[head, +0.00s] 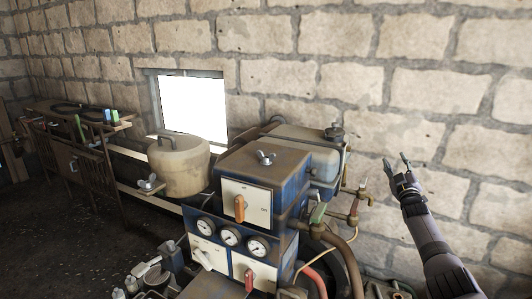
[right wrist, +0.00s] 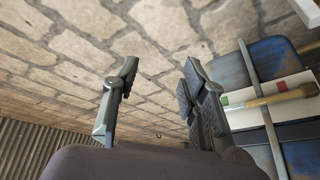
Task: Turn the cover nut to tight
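A wing nut (head: 265,158) stands on the top face of the worn blue engine box (head: 232,160). A second wing nut (head: 148,183) sits on a small ledge beside the beige lidded cover (head: 179,168); I cannot tell which one is the cover nut, nor how tight either is. My right gripper (head: 399,168) is raised in front of the wall, to the right of the engine and well apart from both nuts. In the right wrist view, its fingers (right wrist: 155,88) are spread with nothing between them. My left gripper is not in view.
The engine carries an orange lever (head: 239,208), several gauges (head: 230,236), a red lever (head: 249,280) and a grey tank (head: 304,148). Pipes and a brass valve (head: 364,196) stand out on its right. A tool bench (head: 85,135) is at the left.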

